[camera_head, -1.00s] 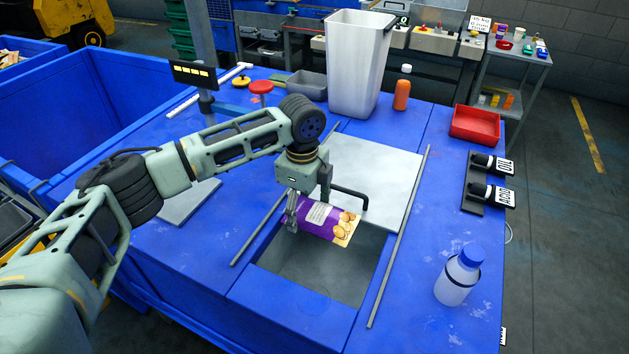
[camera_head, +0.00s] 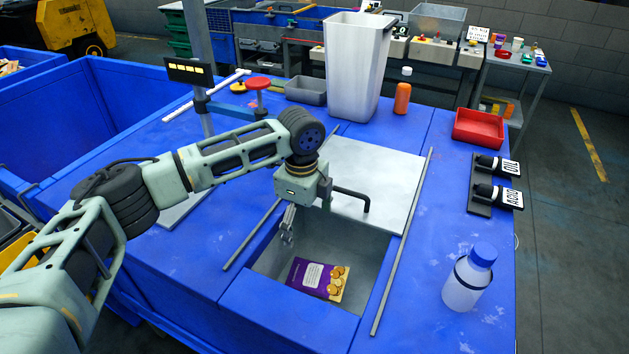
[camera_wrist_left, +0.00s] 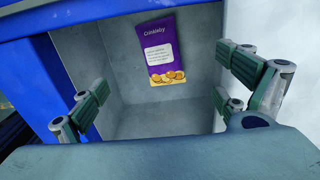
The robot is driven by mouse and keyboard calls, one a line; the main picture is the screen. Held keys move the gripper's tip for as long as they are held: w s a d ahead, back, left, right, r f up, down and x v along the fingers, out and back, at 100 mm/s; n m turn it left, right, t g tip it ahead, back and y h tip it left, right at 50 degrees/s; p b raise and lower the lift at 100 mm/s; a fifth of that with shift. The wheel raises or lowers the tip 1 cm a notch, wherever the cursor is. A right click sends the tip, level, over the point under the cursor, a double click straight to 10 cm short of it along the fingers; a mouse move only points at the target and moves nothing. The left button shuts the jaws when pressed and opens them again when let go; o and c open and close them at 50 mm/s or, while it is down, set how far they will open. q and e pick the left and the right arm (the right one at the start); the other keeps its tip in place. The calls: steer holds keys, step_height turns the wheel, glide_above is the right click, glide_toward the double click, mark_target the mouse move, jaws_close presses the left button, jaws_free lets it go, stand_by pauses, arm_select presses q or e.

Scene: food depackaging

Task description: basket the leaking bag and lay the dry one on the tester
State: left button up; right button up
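A purple snack bag (camera_head: 318,279) with a white label and yellow biscuits printed on it is inside the sunken grey opening (camera_head: 350,240) in the blue table. It also shows in the left wrist view (camera_wrist_left: 163,30), lying towards the far side of the opening. My left gripper (camera_head: 287,238) is above the opening, up and to the left of the bag and apart from it. In the left wrist view its fingers (camera_wrist_left: 160,98) are spread with nothing between them. My right gripper is not in view. I cannot tell whether the bag leaks.
A grey lid with a black handle (camera_head: 352,198) lies behind the opening, between two metal rails. A tall white bin (camera_head: 352,70), orange bottle (camera_head: 402,97), red tray (camera_head: 478,128) and blue-capped bottle (camera_head: 466,285) stand around. A red-topped stand (camera_head: 257,84) is at the back left.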

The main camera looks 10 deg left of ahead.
arm_select(q)
step_height(320, 180, up, 12)
stand_by(0.8)
